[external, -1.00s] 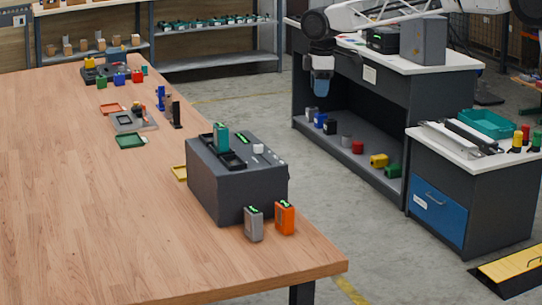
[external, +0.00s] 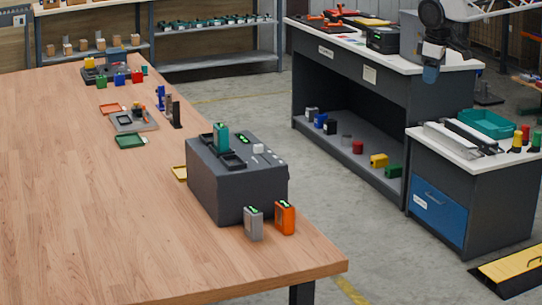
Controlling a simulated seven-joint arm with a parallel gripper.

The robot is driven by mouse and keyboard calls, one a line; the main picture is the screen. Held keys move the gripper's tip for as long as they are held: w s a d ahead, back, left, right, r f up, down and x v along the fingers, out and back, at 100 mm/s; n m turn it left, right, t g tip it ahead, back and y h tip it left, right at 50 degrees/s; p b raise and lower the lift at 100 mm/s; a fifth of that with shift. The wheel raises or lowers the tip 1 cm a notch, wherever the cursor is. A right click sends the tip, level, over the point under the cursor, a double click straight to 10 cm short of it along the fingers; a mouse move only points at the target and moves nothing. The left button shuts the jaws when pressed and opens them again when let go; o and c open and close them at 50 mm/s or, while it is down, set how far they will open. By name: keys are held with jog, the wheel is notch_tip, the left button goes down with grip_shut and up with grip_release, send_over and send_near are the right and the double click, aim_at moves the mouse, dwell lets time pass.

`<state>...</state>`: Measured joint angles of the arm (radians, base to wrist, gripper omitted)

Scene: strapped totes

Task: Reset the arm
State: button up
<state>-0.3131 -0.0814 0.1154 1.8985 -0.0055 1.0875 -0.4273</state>
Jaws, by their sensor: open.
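My gripper (external: 431,74) hangs from my white arm at the upper right of the external view, pointing down. It appears in front of the white-topped workbench (external: 400,62), near its right end. It is open, and I see nothing held in it. The fingertips are small and blurred here. Most of my arm is cut off by the top edge of the picture.
The wooden table (external: 90,210) bears a dark grey box (external: 225,185) with a teal block (external: 221,137) standing in it. A grey block (external: 253,223) and an orange block (external: 285,217) stand beside it. A low cabinet (external: 470,190) with a teal tray (external: 488,124) is below right of my gripper.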

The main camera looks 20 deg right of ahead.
jog(key=s+d+f+m, duration=0.2)
jog(key=s+d+m, duration=0.2)
jog(key=s+d, duration=1.05)
jog(key=s+d+f+m, duration=0.2)
jog(key=s+d+f, duration=0.1)
jog(key=s, duration=0.6)
jog(key=s+d+f+m+t, duration=0.1)
jog(key=s+d+f+m, duration=0.1)
jog(key=s+f, duration=0.3)
jog(key=s+d, duration=0.1)
jog(key=s, duration=0.3)
jog(key=shift+s+f+m, duration=0.2)
jog(key=shift+f+m, duration=0.15)
jog(key=shift+m, duration=0.05)
jog(key=shift+h, duration=0.3)
dwell(0.9)
